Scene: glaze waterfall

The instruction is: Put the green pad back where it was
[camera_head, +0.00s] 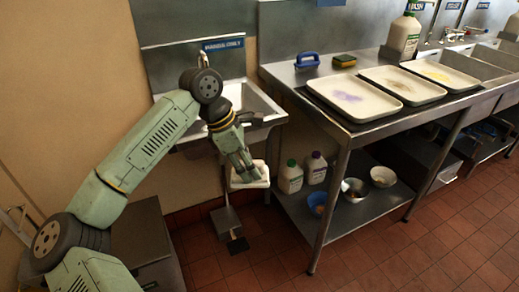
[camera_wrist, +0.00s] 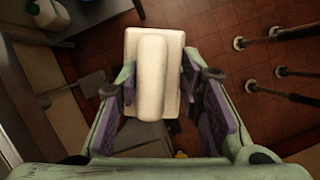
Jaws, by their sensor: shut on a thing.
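My gripper (camera_head: 243,163) is shut on a cream-white pad (camera_head: 250,177) with a raised rounded bar. It holds this pad in the air below and in front of the small hand sink. In the wrist view the pad (camera_wrist: 153,75) sits between the two purple-lined fingers (camera_wrist: 163,97). No green shows on it; its far face is hidden. A dark-topped yellow sponge (camera_head: 344,61) lies at the back of the steel counter, and a blue-handled scrubber (camera_head: 307,60) lies to its left.
Three white trays with purple (camera_head: 355,99), brown (camera_head: 403,85) and yellow (camera_head: 440,76) stains line the counter (camera_head: 290,73). A jug (camera_head: 403,36) stands behind them. The lower shelf (camera_head: 345,220) holds two bottles and bowls. The hand sink (camera_head: 246,101) is close behind my gripper.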

